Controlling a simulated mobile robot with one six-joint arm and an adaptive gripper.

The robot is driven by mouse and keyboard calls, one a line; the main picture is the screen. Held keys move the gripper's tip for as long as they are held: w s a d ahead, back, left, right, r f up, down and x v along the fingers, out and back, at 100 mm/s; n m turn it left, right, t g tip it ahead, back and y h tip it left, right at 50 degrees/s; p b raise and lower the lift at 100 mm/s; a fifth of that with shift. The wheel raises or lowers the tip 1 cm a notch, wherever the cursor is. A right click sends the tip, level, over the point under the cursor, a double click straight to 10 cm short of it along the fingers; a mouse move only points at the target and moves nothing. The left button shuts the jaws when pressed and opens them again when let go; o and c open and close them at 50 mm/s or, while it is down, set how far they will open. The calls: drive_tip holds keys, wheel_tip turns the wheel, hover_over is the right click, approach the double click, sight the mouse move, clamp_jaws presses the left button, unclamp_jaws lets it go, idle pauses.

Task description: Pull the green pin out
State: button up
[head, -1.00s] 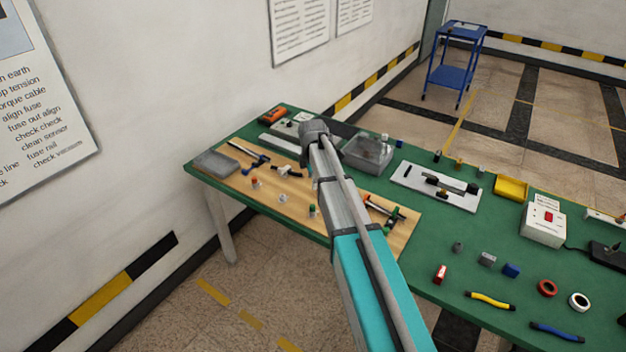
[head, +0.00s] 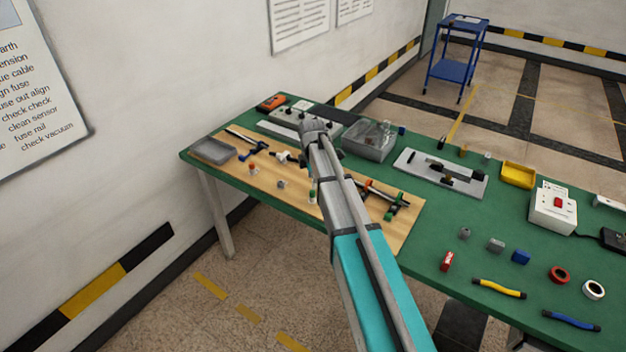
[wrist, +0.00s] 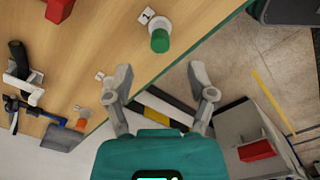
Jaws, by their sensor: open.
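The green pin (wrist: 161,41) stands on a wooden board (wrist: 108,35), on a pale round base beside a small numbered tag (wrist: 146,16). My gripper (wrist: 160,78) is open and empty in the wrist view. Its two grey fingers are spread wide, and the pin shows beyond the fingertips, about midway between them and apart from both. In the head view the green pin (head: 312,195) is near the front edge of the board, just left of my arm. My fingers cannot be made out in that view.
An orange-topped pin (head: 252,168) and a grey pin (head: 282,184) stand left of the green one. Clamp-like tools (head: 385,197) lie to its right. A grey tray (head: 213,150) is at the board's left end. A clear box (head: 369,140) stands behind.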

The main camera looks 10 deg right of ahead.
sight(312, 191)
drive_tip(key=shift+f+b, duration=2.55)
drive_tip(key=shift+f, duration=0.35)
drive_tip(key=shift+c, duration=0.2)
clamp_jaws()
